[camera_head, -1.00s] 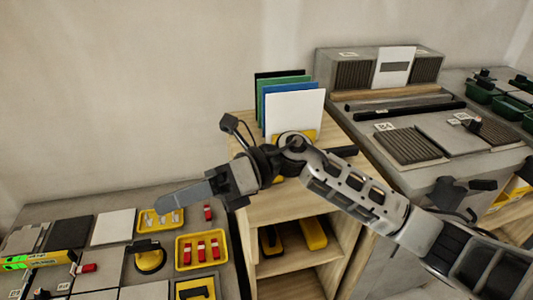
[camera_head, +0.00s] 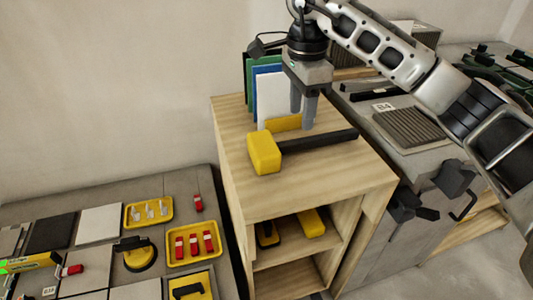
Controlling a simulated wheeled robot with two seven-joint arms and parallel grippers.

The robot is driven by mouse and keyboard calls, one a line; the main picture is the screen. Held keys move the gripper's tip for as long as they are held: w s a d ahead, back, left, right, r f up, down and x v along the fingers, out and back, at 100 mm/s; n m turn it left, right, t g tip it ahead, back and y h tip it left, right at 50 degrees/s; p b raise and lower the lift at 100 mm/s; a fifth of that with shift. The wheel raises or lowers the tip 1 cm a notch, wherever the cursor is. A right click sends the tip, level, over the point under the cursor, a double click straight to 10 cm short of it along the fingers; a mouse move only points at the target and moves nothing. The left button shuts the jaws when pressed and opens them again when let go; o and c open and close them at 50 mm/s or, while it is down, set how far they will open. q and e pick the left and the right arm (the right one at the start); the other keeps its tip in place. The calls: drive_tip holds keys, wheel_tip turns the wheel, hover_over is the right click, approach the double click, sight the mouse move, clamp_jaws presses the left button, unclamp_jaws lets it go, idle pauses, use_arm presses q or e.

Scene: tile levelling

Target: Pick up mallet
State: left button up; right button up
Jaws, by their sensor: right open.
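The mallet lies on the wooden shelf unit's top, with its yellow head (camera_head: 264,152) at the left and its black handle (camera_head: 325,141) reaching right. My right gripper (camera_head: 303,118) points down above and behind the handle, with its two grey fingers apart and nothing seen between them. The fingers overlap the view of the yellow holder behind the mallet. Whether they touch anything is hard to tell. My left gripper is not in view.
The wooden shelf unit (camera_head: 300,190) holds upright coloured sheets (camera_head: 271,98) behind the mallet. A tile bench with yellow trays (camera_head: 193,245) and a round yellow suction cup (camera_head: 140,259) stands left. A grey bench with a ribbed tile (camera_head: 408,128) stands right.

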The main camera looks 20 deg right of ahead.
sight(297, 141)
drive_tip(key=f, duration=0.8)
drive_tip(key=shift+w+f+p, duration=0.1)
drive_tip(key=shift+w+p, duration=0.2)
drive_tip(key=shift+w, duration=0.1)
clamp_jaws()
